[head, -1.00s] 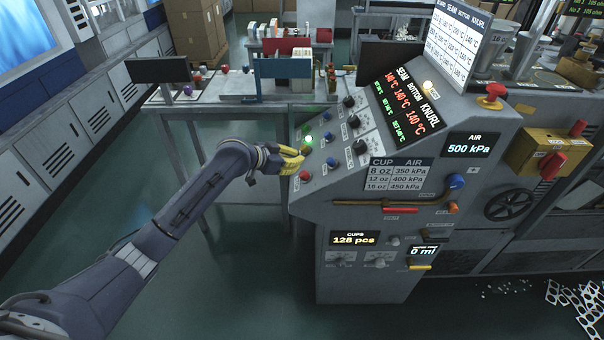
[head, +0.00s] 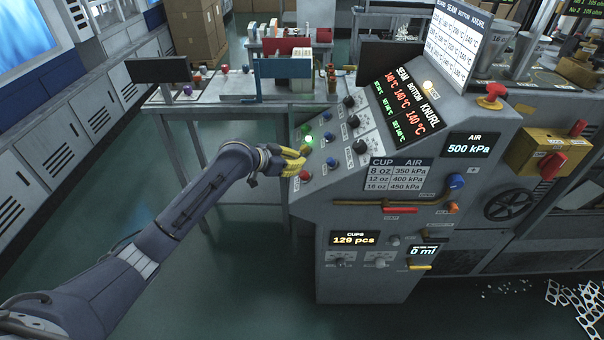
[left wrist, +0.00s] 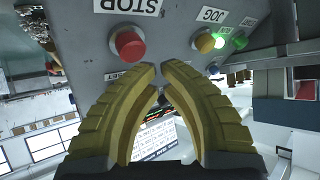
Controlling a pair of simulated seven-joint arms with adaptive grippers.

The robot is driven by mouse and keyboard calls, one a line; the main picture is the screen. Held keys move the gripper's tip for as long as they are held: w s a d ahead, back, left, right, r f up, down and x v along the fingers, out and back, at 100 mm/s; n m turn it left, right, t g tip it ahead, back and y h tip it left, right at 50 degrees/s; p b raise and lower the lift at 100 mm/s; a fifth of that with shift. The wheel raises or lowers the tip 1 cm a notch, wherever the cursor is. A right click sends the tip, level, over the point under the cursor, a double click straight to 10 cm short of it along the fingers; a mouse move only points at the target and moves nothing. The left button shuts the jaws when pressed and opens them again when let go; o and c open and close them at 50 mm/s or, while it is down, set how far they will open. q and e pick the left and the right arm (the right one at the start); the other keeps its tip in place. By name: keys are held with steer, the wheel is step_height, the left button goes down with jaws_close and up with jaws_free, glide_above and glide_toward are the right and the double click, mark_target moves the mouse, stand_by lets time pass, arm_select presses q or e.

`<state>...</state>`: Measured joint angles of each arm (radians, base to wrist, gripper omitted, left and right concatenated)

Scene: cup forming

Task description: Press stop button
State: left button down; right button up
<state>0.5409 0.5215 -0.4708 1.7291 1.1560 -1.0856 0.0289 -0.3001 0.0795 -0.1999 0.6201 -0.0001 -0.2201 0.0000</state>
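The red stop button (left wrist: 130,45) stands out of the grey panel under an upside-down STOP label (left wrist: 128,6) in the left wrist view. It also shows in the head view (head: 304,174), low on the machine's sloped left face. My left gripper (left wrist: 159,68) has yellow fingers with tips drawn together and nothing held. The tips are beside the red button in the picture, between it and the yellow jog button (left wrist: 203,42). I cannot tell how far they are from the panel. In the head view the left gripper (head: 299,160) is just above and left of the red button. My right gripper is not in view.
A lit green light (head: 308,138) and several blue and black knobs sit close above on the same panel. A red mushroom button (head: 492,95) is on the machine's top. The cup counter (head: 354,239) reads 129 pcs. Floor left of the machine is clear.

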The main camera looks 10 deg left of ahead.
arm_select(q)
steer(key=shift+d+f, duration=0.15)
steer(key=shift+f, duration=0.05)
stand_by(0.7)
steer(key=shift+d+f, duration=0.1)
steer(key=shift+f, duration=0.05)
steer(key=shift+w+d+f, duration=0.1)
steer(key=shift+d+f, duration=0.2)
steer(key=shift+f, duration=0.15)
stand_by(1.1)
steer(key=shift+a+r, duration=0.1)
steer(key=shift+r, duration=0.05)
stand_by(0.3)
steer(key=shift+a+r, duration=0.45)
steer(key=shift+r, duration=0.2)
steer(key=a+r, duration=0.2)
steer(key=r, duration=0.2)
steer(key=shift+s+a, duration=0.4)
stand_by(0.8)
